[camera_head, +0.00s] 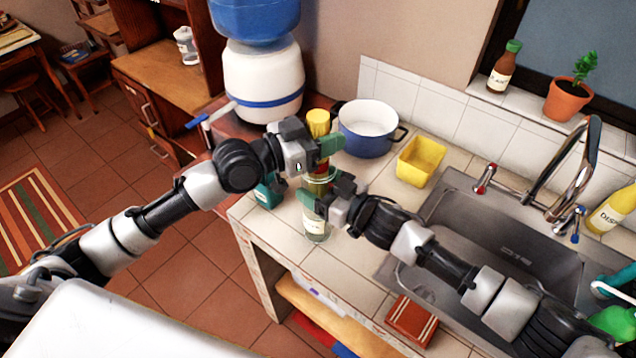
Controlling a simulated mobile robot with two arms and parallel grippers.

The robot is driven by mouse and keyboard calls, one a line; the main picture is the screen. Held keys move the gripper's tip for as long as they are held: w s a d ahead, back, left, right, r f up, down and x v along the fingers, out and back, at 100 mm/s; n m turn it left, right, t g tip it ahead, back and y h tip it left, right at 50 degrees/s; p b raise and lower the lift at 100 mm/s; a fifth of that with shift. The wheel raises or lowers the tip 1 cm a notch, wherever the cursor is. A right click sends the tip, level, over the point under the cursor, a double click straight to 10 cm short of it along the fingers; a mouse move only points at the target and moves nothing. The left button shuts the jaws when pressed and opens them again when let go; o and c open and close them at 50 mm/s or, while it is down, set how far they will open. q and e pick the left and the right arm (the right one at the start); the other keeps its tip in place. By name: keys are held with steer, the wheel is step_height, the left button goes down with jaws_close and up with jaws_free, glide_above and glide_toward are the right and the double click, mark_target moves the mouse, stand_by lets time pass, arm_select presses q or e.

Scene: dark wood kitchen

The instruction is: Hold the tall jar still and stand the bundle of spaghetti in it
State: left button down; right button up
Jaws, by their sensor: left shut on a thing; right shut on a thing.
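The bundle of spaghetti (318,121) is yellow and stands roughly upright above the counter's left end. My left gripper (325,150) is shut on it below its top; the gripper hides its middle. The tall jar (316,229) is clear glass and stands upright on the tiled counter, directly below the bundle. My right gripper (314,192) is shut on the jar at its upper part, from the right.
A blue pot (368,145) and a yellow tub (420,161) stand behind on the counter (350,262). A teal item (268,192) is left of the jar. The sink (510,240) is at right. A water dispenser (262,85) stands at back left.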

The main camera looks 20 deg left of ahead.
arm_select(q)
steer(key=shift+f, duration=0.5)
steer(key=c, duration=0.6)
jaws_free()
steer(key=shift+s+a, duration=0.1)
steer(key=v, duration=1.1)
steer(key=shift+s+a, duration=0.25)
steer(key=shift+s, duration=0.05)
